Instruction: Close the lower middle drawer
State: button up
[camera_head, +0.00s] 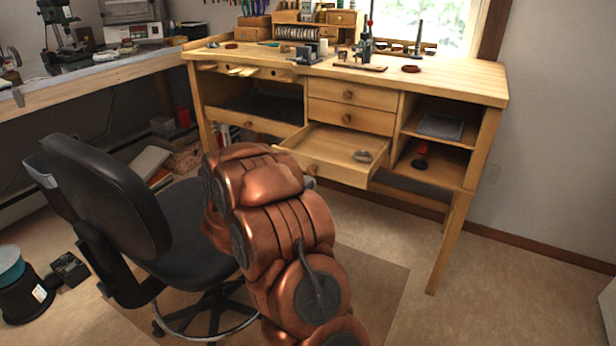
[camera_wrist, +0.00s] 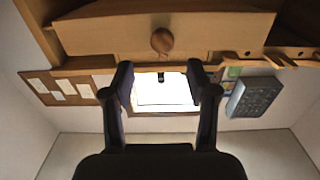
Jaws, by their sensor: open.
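The lower middle drawer (camera_head: 335,172) of the wooden workbench is pulled out, with a small round grey item (camera_head: 362,156) inside. Its wooden front shows close up in the wrist view (camera_wrist: 225,30), with a round knob (camera_wrist: 162,40). My gripper (camera_wrist: 162,75) is open and empty; its two dark fingers point toward the drawer front, apart from the knob. In the head view my copper arm hides most of the gripper and overlaps the left end of the drawer.
Two drawers above (camera_head: 350,105) are shut. Open shelves (camera_head: 437,140) at right hold a grey box and a red-handled tool. A black swivel chair (camera_head: 110,195) stands left of my arm. The floor right of the bench (camera_head: 520,290) is clear.

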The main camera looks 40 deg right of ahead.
aim_at(310, 172)
jog(key=shift+b+x, duration=0.4)
jog(key=shift+x, duration=3.2)
jog(key=shift+w, duration=0.1)
grip_shut()
